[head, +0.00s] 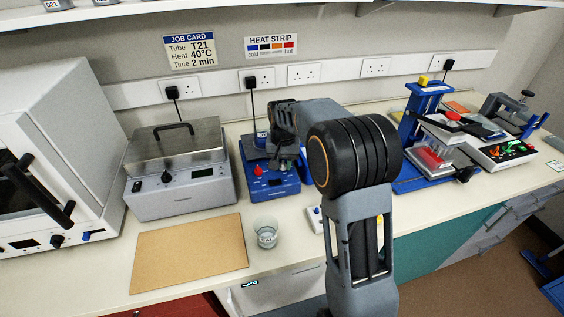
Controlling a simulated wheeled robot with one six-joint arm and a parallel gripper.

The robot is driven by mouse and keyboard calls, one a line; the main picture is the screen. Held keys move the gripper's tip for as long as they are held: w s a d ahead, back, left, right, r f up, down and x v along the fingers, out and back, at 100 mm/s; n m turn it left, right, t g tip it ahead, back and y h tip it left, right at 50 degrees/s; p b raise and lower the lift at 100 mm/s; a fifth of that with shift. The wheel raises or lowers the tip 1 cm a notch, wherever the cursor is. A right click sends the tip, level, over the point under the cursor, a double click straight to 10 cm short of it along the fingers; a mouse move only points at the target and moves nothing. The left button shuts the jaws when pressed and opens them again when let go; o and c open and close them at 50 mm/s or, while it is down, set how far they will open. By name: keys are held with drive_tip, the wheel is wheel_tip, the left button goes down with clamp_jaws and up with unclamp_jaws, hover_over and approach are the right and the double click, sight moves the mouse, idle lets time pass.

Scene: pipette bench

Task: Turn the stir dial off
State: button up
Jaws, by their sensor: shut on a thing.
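The blue stirrer unit (275,189) stands at the back middle of the bench. A red knob (258,170) shows on the left of its sloped front, with a small display below it. My gripper (287,167) reaches down over the right part of that front and is shut on the dial there, taken to be the stir dial. The fingers and arm hide this dial, so its pointer and setting cannot be read. A small vessel with a blue and white marking (262,138) shows on top of the unit, partly behind my arm.
A grey lidded bath (178,190) stands left of the stirrer. A tan mat (190,252) and a glass beaker (266,233) lie in front. A blue-framed rig (428,112) stands to the right. My arm hides some of the middle bench.

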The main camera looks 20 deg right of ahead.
sight(284, 164)
drive_tip(key=shift+d+r+n, duration=0.1)
drive_tip(key=shift+n, duration=1.9)
drive_tip(key=o, duration=0.9)
drive_tip(key=shift+c, duration=0.2)
wheel_tip(284, 164, up, 14)
